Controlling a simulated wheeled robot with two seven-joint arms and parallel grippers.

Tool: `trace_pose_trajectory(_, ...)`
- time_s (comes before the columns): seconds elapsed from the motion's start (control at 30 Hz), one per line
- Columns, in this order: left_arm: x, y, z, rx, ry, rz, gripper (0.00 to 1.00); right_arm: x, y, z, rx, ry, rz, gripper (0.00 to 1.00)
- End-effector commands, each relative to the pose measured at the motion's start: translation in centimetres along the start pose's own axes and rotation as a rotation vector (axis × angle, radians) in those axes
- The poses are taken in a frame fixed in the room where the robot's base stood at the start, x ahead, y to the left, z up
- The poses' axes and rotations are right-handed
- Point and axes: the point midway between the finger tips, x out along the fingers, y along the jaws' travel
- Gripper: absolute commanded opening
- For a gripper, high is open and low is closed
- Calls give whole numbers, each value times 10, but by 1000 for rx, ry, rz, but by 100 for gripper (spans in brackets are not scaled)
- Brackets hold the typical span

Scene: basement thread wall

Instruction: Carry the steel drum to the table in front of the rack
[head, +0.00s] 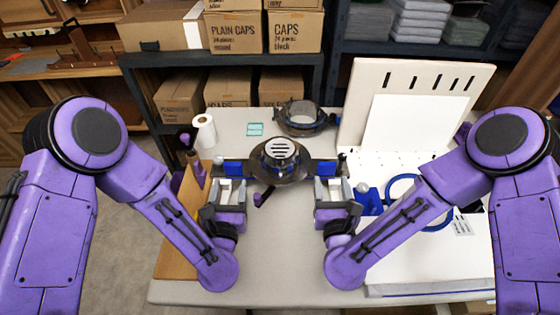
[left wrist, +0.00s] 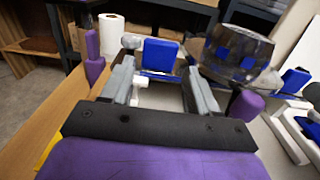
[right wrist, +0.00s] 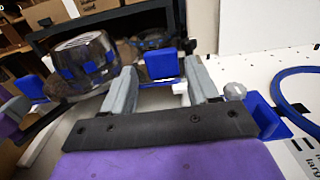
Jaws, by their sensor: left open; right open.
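The steel drum (head: 282,155), a dark metal body with a pale slotted top, is at the middle of the table (head: 265,255), with a blue handle (head: 237,168) on its left and another blue handle (head: 327,168) on its right. My left gripper (head: 231,188) is open, its fingers either side of the left handle's line; the handle also shows between them in the left wrist view (left wrist: 160,54). My right gripper (head: 328,188) is open, with the right handle (right wrist: 162,64) between its fingers in the right wrist view. I cannot tell whether either touches.
The dark rack (head: 222,58) with cardboard boxes stands behind the table. A round metal ring-shaped piece (head: 302,117) lies behind the drum. A white paper roll (head: 204,131) is at back left. A white slotted panel (head: 418,98) and blue hoop (head: 395,183) are at right. The front is clear.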

Motion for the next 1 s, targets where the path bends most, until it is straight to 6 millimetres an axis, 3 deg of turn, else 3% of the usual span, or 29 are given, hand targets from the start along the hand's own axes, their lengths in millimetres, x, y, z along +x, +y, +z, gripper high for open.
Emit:
trace_pose_trajectory(0.1, 23, 0, 0, -1, -2, 3, 60, 23, -1, 0, 2, -1, -4, 60)
trace_pose_trajectory(0.3, 49, 0, 0, 0, -1, 0, 60, 49, 0, 0, 1, 0, -2, 60)
trace_pose_trajectory(0.67, 56, 0, 0, 0, 0, 0, 60, 56, 0, 0, 1, 1, 0, 60)
trace_pose_trajectory(0.7, 56, 0, 0, 0, 0, 0, 56, 56, 0, 0, 1, 1, 0, 56)
trace_pose_trajectory(0.87, 56, 0, 0, 0, 0, 0, 4, 56, 0, 0, 1, 1, 0, 4)
trace_pose_trajectory(0.9, 56, 0, 0, 0, 0, 0, 0, 56, 0, 0, 1, 1, 0, 0)
trace_pose_trajectory(1.0, 56, 0, 0, 0, 0, 0, 0, 56, 0, 0, 1, 1, 0, 0)
